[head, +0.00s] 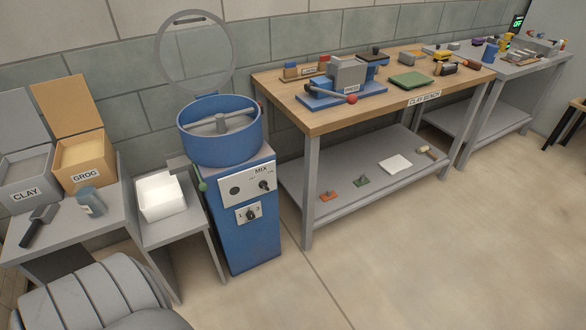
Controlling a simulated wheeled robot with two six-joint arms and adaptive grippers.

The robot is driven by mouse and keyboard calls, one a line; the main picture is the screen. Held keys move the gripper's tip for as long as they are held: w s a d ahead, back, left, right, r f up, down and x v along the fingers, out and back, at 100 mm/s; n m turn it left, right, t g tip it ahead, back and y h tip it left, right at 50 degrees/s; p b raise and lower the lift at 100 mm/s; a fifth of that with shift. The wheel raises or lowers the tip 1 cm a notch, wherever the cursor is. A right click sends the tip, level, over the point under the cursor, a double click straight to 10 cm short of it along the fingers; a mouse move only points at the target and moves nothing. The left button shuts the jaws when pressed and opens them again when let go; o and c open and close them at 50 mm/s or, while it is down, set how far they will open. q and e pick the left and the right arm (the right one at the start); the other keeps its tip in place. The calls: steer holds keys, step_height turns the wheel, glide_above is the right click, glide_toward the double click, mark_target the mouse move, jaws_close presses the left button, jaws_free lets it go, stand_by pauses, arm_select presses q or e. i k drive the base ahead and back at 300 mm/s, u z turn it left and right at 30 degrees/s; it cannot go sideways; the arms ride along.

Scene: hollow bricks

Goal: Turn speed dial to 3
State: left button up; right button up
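The blue mixer (240,246) stands on the floor left of the wooden bench, with an open round bowl (220,138) on top. Its front carries a light panel marked MIX with a dark round part and a small black switch (264,185). Below is a smaller plate with the speed dial (251,215), a small dark knob between the marks 1 and 3. The knob is too small to tell exactly where it points. Neither of my grippers is in the head view, and nothing touches the dial.
A clay bench (312,124) with tools is on the right. The floor before the mixer is clear.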

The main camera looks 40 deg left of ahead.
mark_target(250, 215)
steer(key=i, duration=1.25)
steer(key=u, duration=0.9)
steer(key=i, duration=0.9)
steer(key=u, duration=1.1)
steer(key=i, duration=0.4)
steer(key=u, duration=0.25)
